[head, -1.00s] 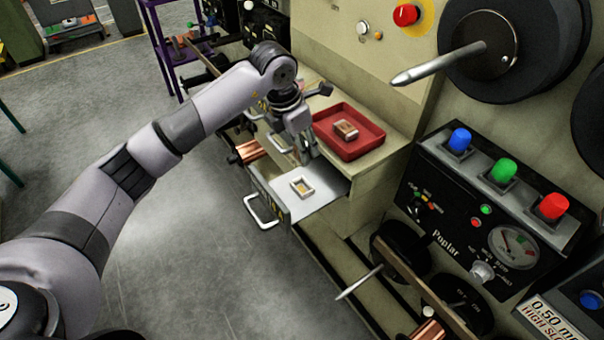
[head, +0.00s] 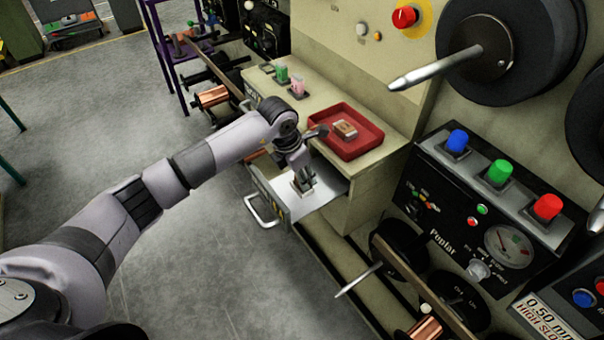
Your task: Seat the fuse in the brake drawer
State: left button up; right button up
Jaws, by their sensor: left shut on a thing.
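The brake drawer (head: 318,198) is pulled out of the cream machine, with a wire handle on its front. A small pale socket frame (head: 296,188) sits on the drawer floor, now partly covered by my left gripper (head: 303,187). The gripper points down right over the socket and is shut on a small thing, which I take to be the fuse. The fuse is mostly hidden by the fingers, and I cannot tell how deep it sits in the socket. My right gripper is out of view.
A red tray (head: 372,142) on the ledge behind the drawer holds a brown and pale block (head: 345,129). A green item (head: 281,74) and a pink item (head: 297,88) stand farther left on the ledge. A black control panel (head: 465,215) is at right. The floor at left is clear.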

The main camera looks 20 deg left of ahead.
pick_arm(q)
jog(key=shift+f, duration=0.2)
jog(key=o, duration=1.1)
jog(key=shift+r, duration=0.1)
jog(key=shift+o, duration=0.7)
jog(key=shift+r, duration=0.2)
jog(key=shift+a+r, duration=0.1)
jog(key=shift+r, duration=0.25)
jog(key=b+v, duration=0.2)
jog(key=v, duration=0.9)
